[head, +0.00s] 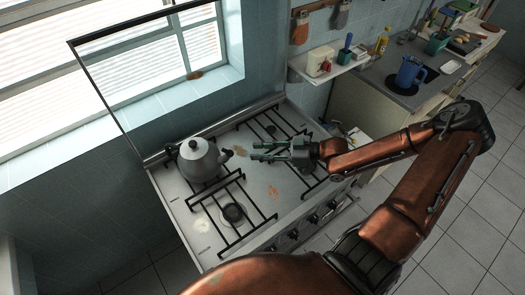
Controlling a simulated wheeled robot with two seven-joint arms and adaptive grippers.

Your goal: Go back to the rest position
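My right gripper (255,152) is over the stove, and its two green-grey fingers point left. The fingers are apart, with nothing seen between them. A grey-white kettle (200,163) with a dark lid knob stands upright on the back left part of the stove. Its spout points right, toward the fingertips, with a small gap between them in the picture. My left gripper is out of view.
The stove (199,238) has black grates, a bare burner (233,213) and front knobs. A raised glass cover (150,75) stands behind it. At right, a counter holds a blue jug (409,73). A small shelf (327,68) hangs on the wall. Tiled floor is free at lower right.

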